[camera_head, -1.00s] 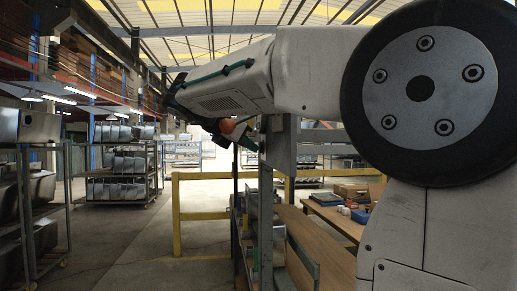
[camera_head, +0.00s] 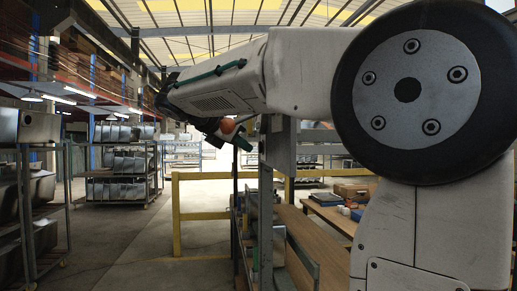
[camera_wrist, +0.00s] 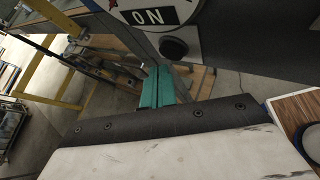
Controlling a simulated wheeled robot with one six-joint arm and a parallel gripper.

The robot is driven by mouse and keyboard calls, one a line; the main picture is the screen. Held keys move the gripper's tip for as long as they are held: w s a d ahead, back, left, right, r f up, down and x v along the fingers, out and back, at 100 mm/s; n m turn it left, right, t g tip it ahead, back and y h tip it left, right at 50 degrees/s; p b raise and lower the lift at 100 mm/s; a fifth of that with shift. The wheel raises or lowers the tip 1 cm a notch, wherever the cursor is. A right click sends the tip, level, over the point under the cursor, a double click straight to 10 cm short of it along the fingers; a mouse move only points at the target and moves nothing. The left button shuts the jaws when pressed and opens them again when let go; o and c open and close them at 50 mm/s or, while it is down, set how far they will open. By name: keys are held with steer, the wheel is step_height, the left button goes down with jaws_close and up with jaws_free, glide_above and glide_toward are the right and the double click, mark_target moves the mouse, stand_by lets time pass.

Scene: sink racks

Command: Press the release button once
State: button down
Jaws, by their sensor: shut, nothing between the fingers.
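I cannot tell for sure that this knob is the release button. The green fingers of my gripper (camera_wrist: 157,84) are together and empty, below the knob in the picture and apart from it. In the head view my gripper (camera_head: 242,143) hangs small at the end of my arm, and its tips are partly hidden by the upright rack post. No button can be made out there.
A yellow rail (camera_head: 205,215) crosses the aisle. Racks with metal sinks (camera_head: 122,162) stand at left. A grey post (camera_head: 266,200) and a wooden bench top (camera_head: 318,238) are close below my arm. The concrete floor (camera_head: 150,245) at left is clear.

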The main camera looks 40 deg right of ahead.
steer(key=shift+w+a, duration=0.1)
steer(key=shift+w+a, duration=0.7)
steer(key=shift+a, duration=0.3)
steer(key=shift+w+a, duration=0.65)
steer(key=shift+a, duration=0.3)
steer(key=shift+a, duration=0.1)
